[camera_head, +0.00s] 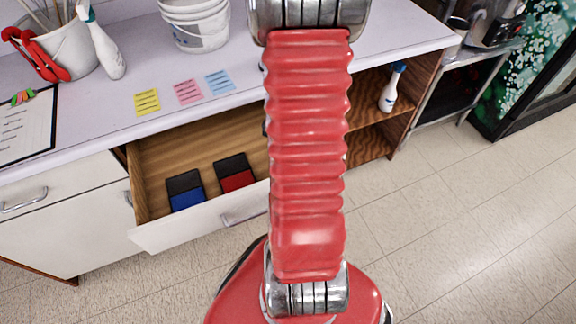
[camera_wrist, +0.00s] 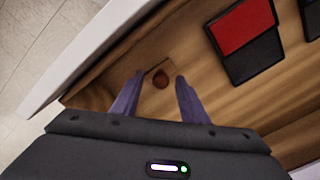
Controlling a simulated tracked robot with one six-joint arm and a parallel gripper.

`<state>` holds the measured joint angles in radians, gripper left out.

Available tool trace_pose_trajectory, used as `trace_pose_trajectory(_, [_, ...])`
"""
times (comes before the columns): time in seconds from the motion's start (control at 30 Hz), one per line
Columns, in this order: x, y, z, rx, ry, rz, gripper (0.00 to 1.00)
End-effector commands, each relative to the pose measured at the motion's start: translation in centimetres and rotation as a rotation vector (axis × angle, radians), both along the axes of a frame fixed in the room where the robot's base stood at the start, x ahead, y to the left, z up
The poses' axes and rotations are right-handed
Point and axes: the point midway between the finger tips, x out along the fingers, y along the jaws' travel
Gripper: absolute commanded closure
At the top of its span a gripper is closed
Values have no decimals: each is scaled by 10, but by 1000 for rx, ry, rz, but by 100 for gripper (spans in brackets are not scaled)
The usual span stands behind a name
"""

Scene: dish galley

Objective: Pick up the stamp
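The stamp (camera_wrist: 161,79) shows in the wrist view as a small brown rounded knob, with a thin-edged base around it. It sits on the wooden floor of the open drawer, near a corner. My gripper (camera_wrist: 159,76) is open, with its two dark fingers on either side of the stamp in the picture. I see no contact, and cannot tell how far above the stamp the fingertips are. In the head view my red arm hides both the gripper and the stamp.
The drawer (camera_head: 190,226) is open below the counter (camera_head: 225,110). A blue-and-black pad (camera_head: 185,190) and a red-and-black pad (camera_head: 235,173) lie in it. The drawer's pale front wall (camera_wrist: 100,50) runs close to the gripper.

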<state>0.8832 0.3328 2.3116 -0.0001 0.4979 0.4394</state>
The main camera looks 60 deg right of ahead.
Motion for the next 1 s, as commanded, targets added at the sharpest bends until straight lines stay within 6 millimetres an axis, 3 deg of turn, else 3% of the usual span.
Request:
trace_pose_trajectory(0.2, [0, 0, -17, 1, 1, 0, 60])
trace_pose_trajectory(0.77, [0, 0, -18, -1, 0, 1, 60])
trace_pose_trajectory(1.0, [0, 0, -18, -1, 0, 1, 76])
